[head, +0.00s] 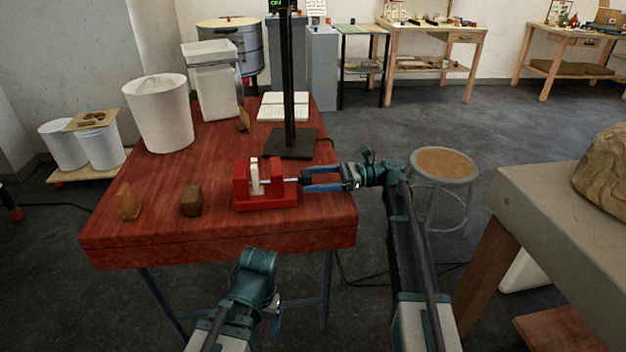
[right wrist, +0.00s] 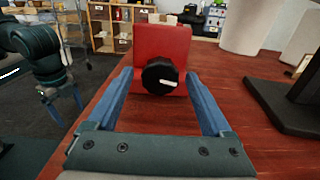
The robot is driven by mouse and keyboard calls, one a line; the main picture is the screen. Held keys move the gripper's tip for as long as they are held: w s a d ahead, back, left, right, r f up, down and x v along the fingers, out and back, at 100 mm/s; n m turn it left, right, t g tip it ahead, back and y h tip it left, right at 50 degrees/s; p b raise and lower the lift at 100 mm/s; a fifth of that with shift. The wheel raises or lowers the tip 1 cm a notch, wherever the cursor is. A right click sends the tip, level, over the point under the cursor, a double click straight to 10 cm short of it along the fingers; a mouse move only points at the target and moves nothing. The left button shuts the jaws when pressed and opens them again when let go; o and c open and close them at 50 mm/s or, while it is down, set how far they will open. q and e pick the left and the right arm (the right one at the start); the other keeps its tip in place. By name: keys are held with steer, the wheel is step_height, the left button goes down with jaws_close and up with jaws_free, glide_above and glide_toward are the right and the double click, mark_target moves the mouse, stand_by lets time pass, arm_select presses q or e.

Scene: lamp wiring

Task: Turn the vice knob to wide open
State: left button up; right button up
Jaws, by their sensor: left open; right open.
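The red vice (head: 266,203) sits on the red-brown wooden table near its front right edge. A pale upright piece (head: 254,176) shows between its jaws; I cannot tell whether it is gripped. The vice's black round knob (right wrist: 159,76) with a white pointer mark faces the right wrist camera, on the red end block (right wrist: 163,42). My right gripper (head: 306,179) is open at the vice's right end, its blue fingers on either side of the knob, with gaps showing. My left gripper (head: 276,325) hangs low in front of the table, empty; it also shows in the right wrist view (right wrist: 62,103).
Two small wooden blocks (head: 128,202) (head: 192,201) lie left of the vice. A black stand (head: 289,146) rises behind it. A white bin (head: 163,112) stands at the back left. A stool (head: 444,165) and a grey-topped table (head: 560,215) stand to the right.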

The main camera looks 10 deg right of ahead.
jaws_close()
steer(key=shift+n, duration=1.4)
jaws_free()
steer(key=shift+d, duration=0.15)
steer(key=d, duration=1.3)
steer(key=shift+d, duration=0.3)
